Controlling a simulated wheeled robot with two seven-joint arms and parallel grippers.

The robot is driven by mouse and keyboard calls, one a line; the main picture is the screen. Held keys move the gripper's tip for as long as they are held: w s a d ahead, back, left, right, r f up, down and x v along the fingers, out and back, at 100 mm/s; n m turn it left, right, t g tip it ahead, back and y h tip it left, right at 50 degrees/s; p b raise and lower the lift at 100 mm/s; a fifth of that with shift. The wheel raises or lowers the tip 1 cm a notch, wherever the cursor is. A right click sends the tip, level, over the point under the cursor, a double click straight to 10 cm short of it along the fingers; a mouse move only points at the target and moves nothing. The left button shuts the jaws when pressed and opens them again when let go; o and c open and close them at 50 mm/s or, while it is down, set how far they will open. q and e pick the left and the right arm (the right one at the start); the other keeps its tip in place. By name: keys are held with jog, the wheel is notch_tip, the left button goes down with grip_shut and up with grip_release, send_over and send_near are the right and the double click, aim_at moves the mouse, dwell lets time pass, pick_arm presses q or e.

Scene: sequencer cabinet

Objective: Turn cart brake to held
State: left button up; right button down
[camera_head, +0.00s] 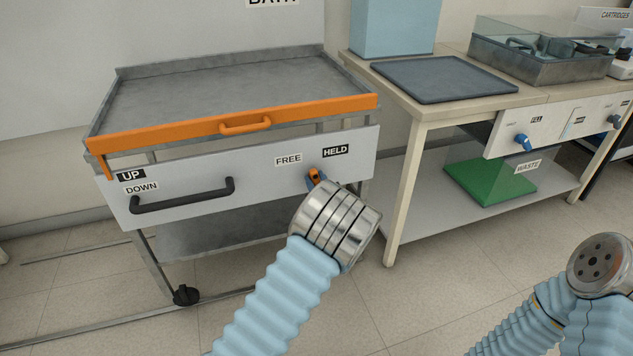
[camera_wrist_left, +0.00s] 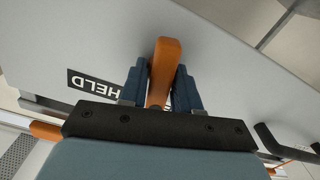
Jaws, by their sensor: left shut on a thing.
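The cart brake is a small orange handle (camera_head: 315,174) on the cart's white front panel, between the FREE label (camera_head: 288,159) and the HELD label (camera_head: 335,151). My left gripper (camera_head: 317,181) is at the handle, mostly hidden behind my silver wrist in the head view. In the left wrist view, the blue fingers of my left gripper (camera_wrist_left: 160,88) are on both sides of the orange handle (camera_wrist_left: 164,62) and shut on it. The HELD label (camera_wrist_left: 94,83) appears upside down beside it there. Of my right arm only links show; its gripper is out of view.
The metal cart (camera_head: 215,85) has an orange front rail (camera_head: 180,132) and a black lever (camera_head: 183,197) near the UP and DOWN labels. A bench (camera_head: 455,103) with a dark mat (camera_head: 443,78) and a clear tank (camera_head: 540,50) stands to the right. Open floor lies in front.

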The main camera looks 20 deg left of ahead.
pick_arm(q)
jog(key=m+p, duration=0.1)
jog(key=m, duration=0.5)
jog(key=shift+d+m+p, duration=0.1)
jog(key=shift+m+p, duration=0.2)
jog(key=m+p, duration=0.1)
jog(key=m, duration=0.4)
jog(key=shift+f, duration=0.1)
dwell(0.3)
jog(key=o, duration=0.9)
jog(key=v, duration=1.4)
